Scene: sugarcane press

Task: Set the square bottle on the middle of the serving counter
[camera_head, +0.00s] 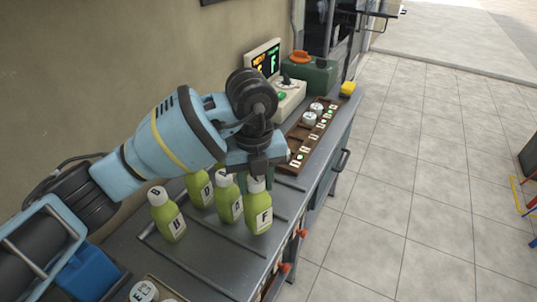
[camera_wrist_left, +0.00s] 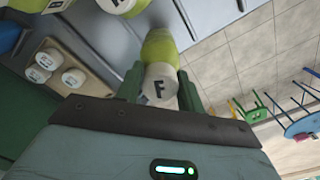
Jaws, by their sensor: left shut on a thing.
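My left gripper (camera_head: 259,175) is shut on the white cap of a green bottle marked F (camera_head: 259,215). In the left wrist view the F cap (camera_wrist_left: 160,88) sits between the two green fingers (camera_wrist_left: 157,78), with the green body beyond it. The bottle looks upright over the grey counter (camera_head: 195,262); I cannot tell whether it touches the surface. Several similar green bottles stand beside it, including one at the left (camera_head: 167,216) and one close by (camera_head: 229,200). I cannot tell from their shapes which is square. My right gripper is not in view.
A brown tray (camera_head: 316,139) with lettered caps lies farther along the counter. Behind it stand a pale machine with a lit screen (camera_head: 264,60) and a green box (camera_head: 318,77). White lettered lids (camera_head: 144,291) sit at the near end. Tiled floor is open at right.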

